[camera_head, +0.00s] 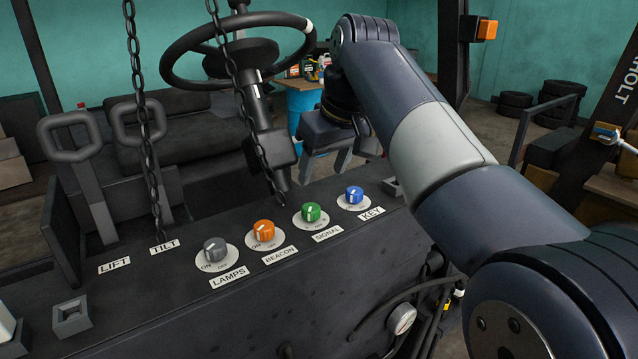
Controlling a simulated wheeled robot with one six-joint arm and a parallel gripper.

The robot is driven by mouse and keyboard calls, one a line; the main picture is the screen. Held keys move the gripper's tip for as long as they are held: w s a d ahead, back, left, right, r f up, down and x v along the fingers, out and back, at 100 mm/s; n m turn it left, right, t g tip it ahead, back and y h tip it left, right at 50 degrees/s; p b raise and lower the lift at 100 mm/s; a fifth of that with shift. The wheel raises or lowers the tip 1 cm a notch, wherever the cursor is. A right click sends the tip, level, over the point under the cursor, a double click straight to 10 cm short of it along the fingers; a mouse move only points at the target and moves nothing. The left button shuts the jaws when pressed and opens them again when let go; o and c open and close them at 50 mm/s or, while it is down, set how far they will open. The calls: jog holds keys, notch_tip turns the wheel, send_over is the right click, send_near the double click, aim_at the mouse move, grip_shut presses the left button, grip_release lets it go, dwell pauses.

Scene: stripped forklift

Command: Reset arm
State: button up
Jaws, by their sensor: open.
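My arm comes in from the lower right and reaches up and forward over the right end of the dark console (330,257). My gripper (324,168) hangs fingers-down at the wrist, behind and above the green and blue knobs. Its fingers are apart, with nothing seen between them. On the console are a grey knob (215,250) labelled LAMPS, an orange knob (263,231) labelled BEACON, a green knob (311,212) labelled SIGNAL and a blue knob (354,195) labelled KEY. The gripper appears clear of all of them.
A steering wheel (196,36) stands left of the gripper. Chains (140,110) hang in front of it. Two loop-handled levers (72,155) rise at the left by the LIFT and TILT labels. A blue drum (300,100) with bottles stands behind; tyres (515,103) lie at the right.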

aim_at(311, 207)
jog(key=shift+s+d+r, duration=0.1)
jog(key=shift+s+r, duration=0.05)
jog(key=shift+r, duration=0.25)
jog(key=shift+f, duration=0.15)
jog(key=p+x, duration=0.1)
jog(key=x, duration=0.9)
jog(key=shift+f, duration=0.25)
jog(key=shift+n, duration=0.3)
